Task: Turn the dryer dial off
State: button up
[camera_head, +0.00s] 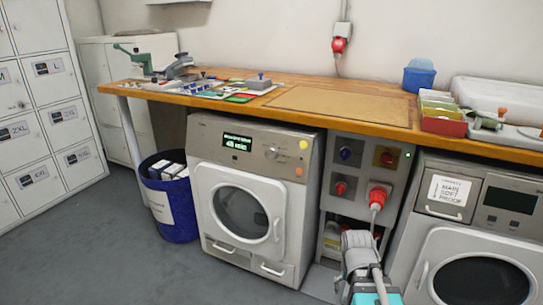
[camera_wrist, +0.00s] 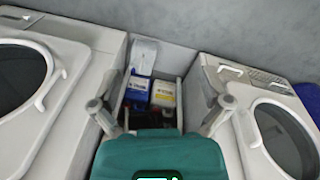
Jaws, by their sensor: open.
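The dryer (camera_head: 243,195) is the white front-loading machine under the left part of the counter. Its lit display (camera_head: 237,143) shows a minutes reading that looks like 40 min. The small round dial (camera_head: 271,153) sits to the right of the display; its pointer is too small to read. My gripper (camera_head: 358,245) is low in front of the gap between the two machines, to the right of and apart from the dial. In the wrist view my gripper (camera_wrist: 160,115) has its fingers spread with nothing between them. The dryer (camera_wrist: 268,120) is at the right there; its dial cannot be made out.
A switch panel (camera_head: 367,165) with knobs and a red plug (camera_head: 378,194) stands between the dryer and a second machine (camera_head: 470,240). Bottles (camera_wrist: 150,92) stand in the gap. A blue bin (camera_head: 172,205) is left of the dryer. The counter (camera_head: 300,108) overhangs; the floor in front is clear.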

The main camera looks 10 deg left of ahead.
jog(key=w+a+r+m+t+h+p, duration=0.1)
jog(key=w+r+t+h, duration=0.1)
jog(key=w, duration=0.4)
jog(key=w+a+r+m+t+h, duration=0.1)
jog(key=w+a+r+t+h, duration=0.15)
jog(key=w, duration=0.35)
jog(key=n+t+y+p, duration=0.1)
jog(key=n+t+p, duration=0.1)
jog(key=t, duration=1.1)
send_near(270, 156)
jog(key=d+v, duration=0.1)
jog(key=v, duration=0.2)
jog(key=shift+s+a+r, duration=0.1)
jog(key=shift+a+r, duration=0.15)
jog(key=shift+a, duration=0.3)
jog(key=x, duration=1.4)
jog(key=shift+f, duration=0.25)
